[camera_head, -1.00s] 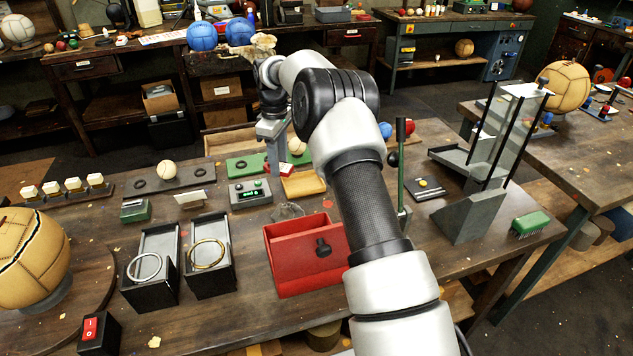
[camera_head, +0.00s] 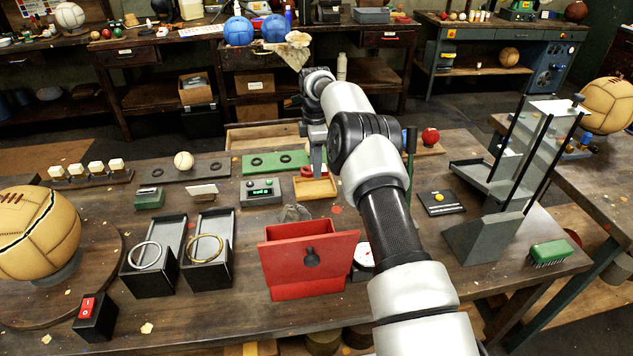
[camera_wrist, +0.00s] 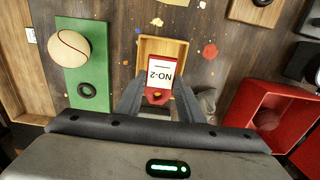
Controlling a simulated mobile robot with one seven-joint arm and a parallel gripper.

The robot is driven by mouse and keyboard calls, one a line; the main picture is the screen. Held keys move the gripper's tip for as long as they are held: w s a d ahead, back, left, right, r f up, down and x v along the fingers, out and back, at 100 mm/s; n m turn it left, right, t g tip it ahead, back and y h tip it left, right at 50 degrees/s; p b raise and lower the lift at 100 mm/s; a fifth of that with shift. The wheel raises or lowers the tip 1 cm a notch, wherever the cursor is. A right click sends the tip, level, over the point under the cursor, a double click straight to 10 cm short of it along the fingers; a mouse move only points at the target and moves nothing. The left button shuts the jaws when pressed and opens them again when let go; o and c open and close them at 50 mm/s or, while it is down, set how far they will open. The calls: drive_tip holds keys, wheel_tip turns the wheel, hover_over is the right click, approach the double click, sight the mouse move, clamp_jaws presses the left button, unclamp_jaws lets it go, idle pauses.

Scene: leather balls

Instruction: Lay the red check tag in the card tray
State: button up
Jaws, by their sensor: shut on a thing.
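The red check tag (camera_wrist: 163,74) shows in the wrist view as a white card lettered NO-2 with red edges. My gripper (camera_wrist: 160,96) is shut on its near red end. The card tray (camera_wrist: 148,48) is a small, shallow wooden tray directly beneath the tag in that view. The tag overlaps the tray's interior; I cannot tell whether it touches the floor of the tray.
A green board (camera_wrist: 88,30) with a ball lies left of the tray in the wrist view. A grey control box (camera_head: 262,192) is left of the tray. A tall grey rack (camera_head: 505,180) stands right.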

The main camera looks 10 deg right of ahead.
sight(316, 188)
drive_tip(key=shift+f, duration=3.05)
drive_tip(key=o, duration=0.7)
drive_tip(key=shift+f+b, duration=0.1)
drive_tip(key=shift+b, duration=0.2)
drive_tip(key=shift+c, duration=0.2)
drive_tip(key=shift+o, duration=0.8)
